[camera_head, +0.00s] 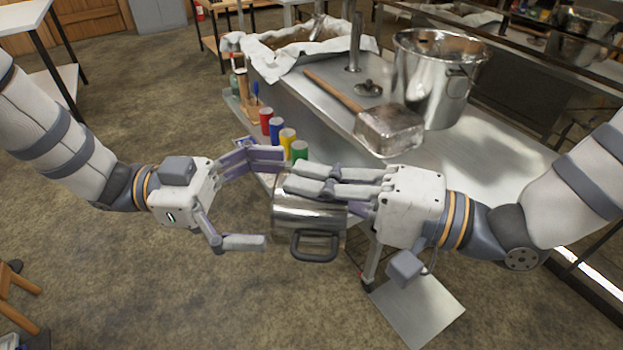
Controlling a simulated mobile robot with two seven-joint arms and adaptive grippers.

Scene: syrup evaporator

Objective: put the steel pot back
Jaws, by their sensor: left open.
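The steel pot (310,217) is a shiny cylinder with a dark loop handle (315,250) facing me. It is held in the air in front of the steel bench. My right gripper (325,185) is on its right, with the fingers lying across the pot's top and hiding that part. It looks shut on the pot, though its far-side contact is hidden. My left gripper (272,200) is open and empty at the pot's left, one finger above and one below. I cannot tell whether it touches the pot.
The steel bench (475,160) holds a large metal bucket (440,85), a wooden-handled metal tool (388,130) and a cloth-lined trough (258,58). Red (266,121), blue (277,131), yellow (288,141) and green (300,150) cylinders line its left edge.

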